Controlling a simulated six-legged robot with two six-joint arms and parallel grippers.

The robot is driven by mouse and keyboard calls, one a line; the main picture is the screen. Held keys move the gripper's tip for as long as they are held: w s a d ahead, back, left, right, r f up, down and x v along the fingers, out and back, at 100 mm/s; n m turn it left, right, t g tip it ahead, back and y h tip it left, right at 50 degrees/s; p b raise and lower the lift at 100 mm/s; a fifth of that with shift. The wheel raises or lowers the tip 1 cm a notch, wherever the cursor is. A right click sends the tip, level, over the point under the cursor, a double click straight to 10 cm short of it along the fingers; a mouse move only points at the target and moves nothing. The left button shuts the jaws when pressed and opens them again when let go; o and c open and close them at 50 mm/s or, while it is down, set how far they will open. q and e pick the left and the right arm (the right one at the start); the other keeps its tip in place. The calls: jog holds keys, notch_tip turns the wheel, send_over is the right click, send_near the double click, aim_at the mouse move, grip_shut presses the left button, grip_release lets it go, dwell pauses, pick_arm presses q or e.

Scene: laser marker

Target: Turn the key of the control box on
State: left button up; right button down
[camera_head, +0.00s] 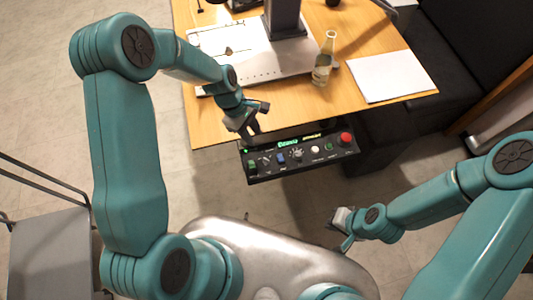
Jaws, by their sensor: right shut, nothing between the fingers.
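The control box (315,166) is a black panel under the table's front edge, in the middle of the head view. It carries several knobs and buttons, a red button (345,138), a blue switch (281,158) and a green lit display. The key is too small to make out for certain among the controls at the left end. My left gripper (250,132) is just above the box's left end; its finger gap is not clear. My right gripper (342,242) is shut and empty, below and apart from the box.
The wooden table (290,98) holds a grey machine with a column (285,18), a glass bottle (324,60) and a white sheet (391,76). A dark seat (428,50) is at the right. A grey cart (50,255) stands at lower left. Floor is clear below the box.

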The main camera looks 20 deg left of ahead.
aim_at(266, 159)
pick_arm(q)
jog(key=p+x, duration=0.1)
jog(key=x, duration=0.9)
jog(key=shift+s+f, duration=0.1)
jog(key=shift+f, duration=0.35)
jog(key=shift+s+d+f, duration=0.1)
jog(key=shift+d+f, duration=0.05)
jog(key=shift+f, duration=0.15)
jog(key=shift+d+f, duration=0.2)
grip_shut()
